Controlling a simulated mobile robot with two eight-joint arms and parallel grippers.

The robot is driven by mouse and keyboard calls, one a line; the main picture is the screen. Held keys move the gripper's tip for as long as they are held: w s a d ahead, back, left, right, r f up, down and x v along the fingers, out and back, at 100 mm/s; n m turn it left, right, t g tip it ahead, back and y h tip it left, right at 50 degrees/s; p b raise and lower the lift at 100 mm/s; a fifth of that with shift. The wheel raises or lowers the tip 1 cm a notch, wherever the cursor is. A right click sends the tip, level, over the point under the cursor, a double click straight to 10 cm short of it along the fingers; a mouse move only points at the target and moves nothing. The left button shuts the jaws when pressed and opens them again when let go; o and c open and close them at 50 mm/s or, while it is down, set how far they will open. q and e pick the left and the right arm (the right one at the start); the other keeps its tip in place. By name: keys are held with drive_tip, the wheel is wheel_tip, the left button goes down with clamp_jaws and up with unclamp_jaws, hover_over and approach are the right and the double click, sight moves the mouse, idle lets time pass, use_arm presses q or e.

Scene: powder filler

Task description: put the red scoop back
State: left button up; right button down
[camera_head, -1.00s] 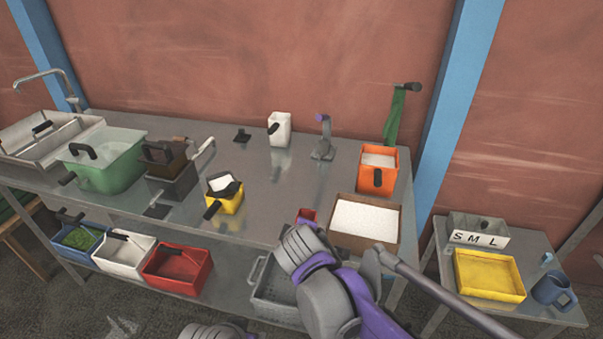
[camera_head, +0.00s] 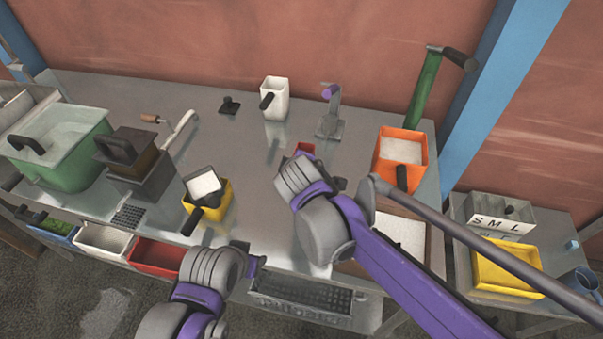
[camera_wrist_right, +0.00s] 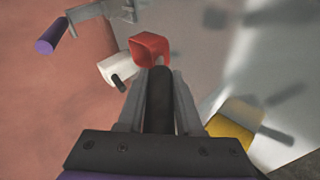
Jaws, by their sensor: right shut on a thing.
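The red scoop (camera_wrist_right: 150,47) is at the end of my right gripper (camera_wrist_right: 160,85), whose fingers are shut on its black handle (camera_wrist_right: 160,100). In the head view only a small part of the red scoop (camera_head: 305,149) shows past my right gripper (camera_head: 310,168), above the table's middle. I cannot tell its exact height.
A white scoop (camera_head: 274,98), a yellow scoop (camera_head: 222,206) and an orange scoop (camera_head: 402,152) stand on the metal table (camera_head: 245,150). A purple-handled stand (camera_head: 331,112) is behind the red scoop. A box of white powder (camera_head: 400,232) lies under my right arm.

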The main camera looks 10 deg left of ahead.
use_arm(q)
drive_tip(key=shift+s+f+b, duration=0.3)
drive_tip(key=shift+s+f, duration=0.05)
drive_tip(key=shift+f, duration=0.1)
use_arm(e)
drive_tip(key=shift+s+f, duration=0.2)
drive_tip(key=shift+f, duration=4.05)
drive_tip(key=c, duration=1)
unclamp_jaws()
drive_tip(key=shift+f, duration=0.15)
use_arm(q)
drive_tip(key=shift+f, duration=0.1)
use_arm(e)
drive_tip(key=o, duration=0.4)
drive_tip(key=shift+o, duration=0.2)
drive_tip(key=shift+r, duration=0.25)
use_arm(q)
drive_tip(key=shift+w+r+p, duration=0.25)
drive_tip(key=shift+r+p, duration=0.15)
drive_tip(key=shift+r, duration=0.3)
use_arm(e)
drive_tip(key=v, duration=1.2)
drive_tip(key=shift+f, duration=0.15)
